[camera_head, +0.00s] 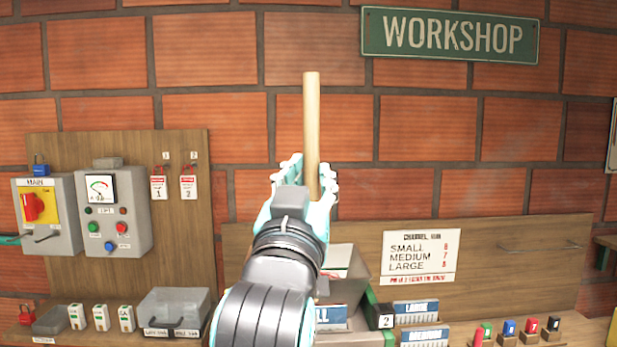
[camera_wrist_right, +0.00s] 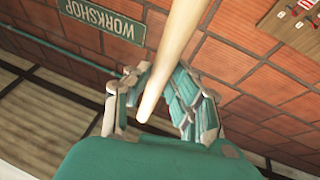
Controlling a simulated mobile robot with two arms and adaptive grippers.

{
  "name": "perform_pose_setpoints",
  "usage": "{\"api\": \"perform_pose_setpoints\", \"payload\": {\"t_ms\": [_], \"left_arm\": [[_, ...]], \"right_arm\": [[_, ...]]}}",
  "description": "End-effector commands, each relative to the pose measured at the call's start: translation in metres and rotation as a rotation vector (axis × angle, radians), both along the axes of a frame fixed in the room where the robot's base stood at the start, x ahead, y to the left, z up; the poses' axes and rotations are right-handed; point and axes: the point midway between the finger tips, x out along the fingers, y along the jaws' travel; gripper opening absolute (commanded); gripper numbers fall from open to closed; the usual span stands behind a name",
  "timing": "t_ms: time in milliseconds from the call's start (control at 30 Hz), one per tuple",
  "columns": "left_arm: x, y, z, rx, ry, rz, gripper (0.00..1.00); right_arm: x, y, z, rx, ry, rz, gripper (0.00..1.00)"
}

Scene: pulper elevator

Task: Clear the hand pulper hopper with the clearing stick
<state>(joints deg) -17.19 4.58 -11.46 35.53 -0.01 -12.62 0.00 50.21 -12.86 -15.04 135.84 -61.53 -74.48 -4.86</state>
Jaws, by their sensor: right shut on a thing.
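The clearing stick (camera_head: 312,120) is a plain, light wooden rod. It stands almost upright in the head view, in front of the brick wall. My right gripper (camera_head: 308,185) is shut on its lower part, and the stick rises above the fingers. In the right wrist view the stick (camera_wrist_right: 172,55) runs between the fingers of the right gripper (camera_wrist_right: 160,100). I cannot make out the hand pulper's hopper for certain; my right arm covers part of the bench. My left gripper is not in view.
A control box (camera_head: 112,212) and a main switch box (camera_head: 45,215) hang on a wooden board at left. A sign panel (camera_head: 422,257) is on the right board. Small coloured items (camera_head: 508,328) stand at lower right.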

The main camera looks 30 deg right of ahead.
Motion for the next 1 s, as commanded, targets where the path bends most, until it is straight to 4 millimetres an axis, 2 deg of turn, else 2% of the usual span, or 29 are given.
{"api": "perform_pose_setpoints", "payload": {"t_ms": [167,800,1000], "left_arm": [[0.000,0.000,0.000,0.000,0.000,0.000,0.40],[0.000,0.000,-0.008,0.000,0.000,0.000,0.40],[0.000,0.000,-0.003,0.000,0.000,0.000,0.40]], "right_arm": [[-0.007,0.005,0.000,-0.001,-0.002,0.004,0.00],[-0.071,0.046,-0.002,0.002,0.003,0.009,0.00],[-0.092,0.059,0.000,-0.001,0.002,0.007,0.00]]}}
